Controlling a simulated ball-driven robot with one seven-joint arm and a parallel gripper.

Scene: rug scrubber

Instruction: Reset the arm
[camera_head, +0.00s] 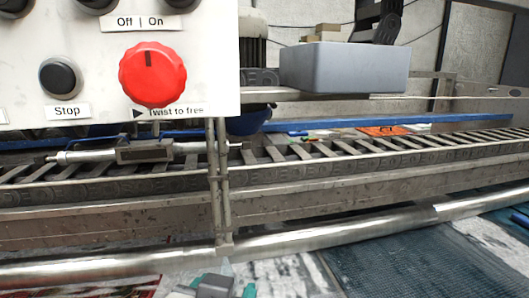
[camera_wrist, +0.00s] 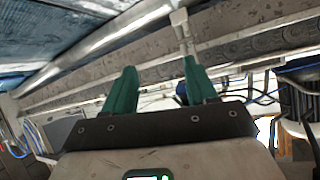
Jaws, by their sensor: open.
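My gripper (camera_head: 220,286) shows at the bottom edge of the head view, partly cut off, with bits of its green fingers. In the wrist view my gripper (camera_wrist: 160,78) has two green fingers standing apart with nothing between them. It is open and empty. It is below the white control panel (camera_head: 20,45) in the head view and apart from it. The panel carries a red knob (camera_head: 152,75) and a black Stop button (camera_head: 59,77). Most of my arm is out of view.
A slatted conveyor frame (camera_head: 330,172) crosses the view, with a metal pipe (camera_head: 330,232) along its lower front. A grey box (camera_head: 345,68) sits on a ledge behind. A blue rug (camera_head: 420,265) lies lower right. In the wrist view, a ribbed dark motor (camera_wrist: 297,98) and cables are at right.

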